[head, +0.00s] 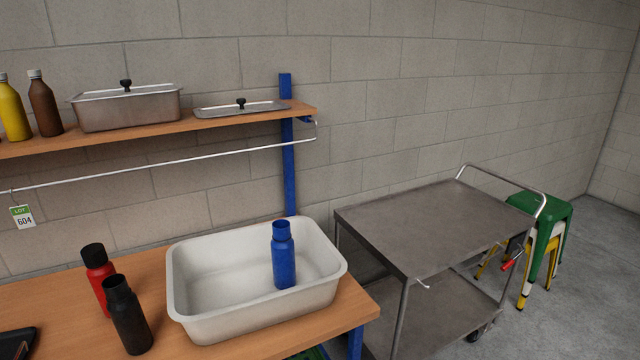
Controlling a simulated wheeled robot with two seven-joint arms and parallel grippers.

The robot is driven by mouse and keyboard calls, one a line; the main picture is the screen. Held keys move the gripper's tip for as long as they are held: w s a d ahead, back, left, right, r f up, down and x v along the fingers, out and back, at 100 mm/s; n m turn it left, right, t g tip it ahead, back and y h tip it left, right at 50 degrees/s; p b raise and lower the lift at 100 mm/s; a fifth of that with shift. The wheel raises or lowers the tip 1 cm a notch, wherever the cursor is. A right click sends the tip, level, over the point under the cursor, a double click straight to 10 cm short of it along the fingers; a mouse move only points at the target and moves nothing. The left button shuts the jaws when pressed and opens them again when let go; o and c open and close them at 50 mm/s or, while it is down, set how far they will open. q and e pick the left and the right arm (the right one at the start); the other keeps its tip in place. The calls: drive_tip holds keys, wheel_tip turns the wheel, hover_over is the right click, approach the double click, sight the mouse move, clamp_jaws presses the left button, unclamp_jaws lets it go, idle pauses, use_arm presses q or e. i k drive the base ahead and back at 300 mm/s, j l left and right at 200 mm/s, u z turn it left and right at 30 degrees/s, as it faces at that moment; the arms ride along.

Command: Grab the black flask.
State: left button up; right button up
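The black flask (129,318) stands upright on the wooden workbench at the lower left of the head view. It is left of the white tub and in front of a red flask (99,277) with a black cap, which it partly overlaps in the picture. A blue flask (283,257) stands upright inside the white tub. Neither of my grippers is in view.
The white tub (190,262) takes up the bench's (55,298) right part. A dark object (17,342) lies at the left edge. Above runs a shelf (218,122) with bottles and a lidded pan (130,108). A steel trolley (430,225) stands right.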

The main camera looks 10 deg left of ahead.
sight(123, 307)
drive_tip(key=u, duration=1.45)
drive_tip(key=k+l+z, duration=0.15)
drive_tip(key=z, duration=0.25)
drive_tip(key=k+l+z, duration=0.1)
drive_tip(key=l+z, duration=0.25)
